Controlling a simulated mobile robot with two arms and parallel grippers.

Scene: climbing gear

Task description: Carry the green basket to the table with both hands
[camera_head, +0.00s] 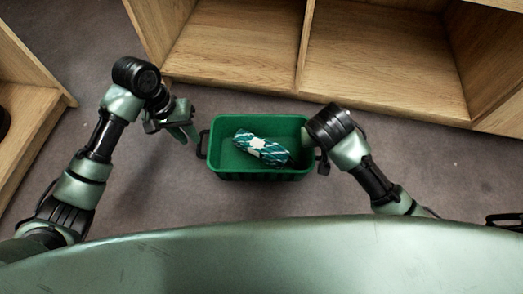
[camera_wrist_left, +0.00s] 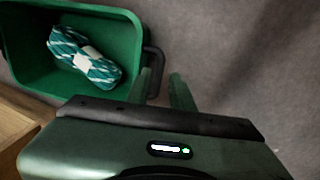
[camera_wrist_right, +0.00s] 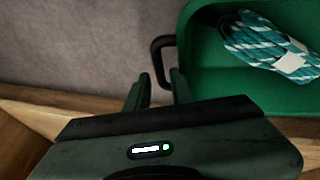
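The green basket (camera_head: 262,175) stands on the floor in the middle of the head view, with a bundled teal-and-white rope (camera_head: 262,147) lying in it. My left gripper (camera_head: 190,135) is just left of the basket's left black handle (camera_head: 203,144). In the left wrist view, its fingers (camera_wrist_left: 162,88) are apart, and the handle (camera_wrist_left: 155,65) shows near the left finger. In the right wrist view, my right gripper's fingers (camera_wrist_right: 158,90) are apart, with the other black handle (camera_wrist_right: 158,60) showing between and beyond them. In the head view, my right arm mostly hides that gripper.
A wooden shelf unit (camera_head: 380,55) with open compartments stands just behind the basket. Another wooden unit (camera_head: 25,120) is at the left edge. Bare grey floor lies around and in front of the basket. No table is clearly in view.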

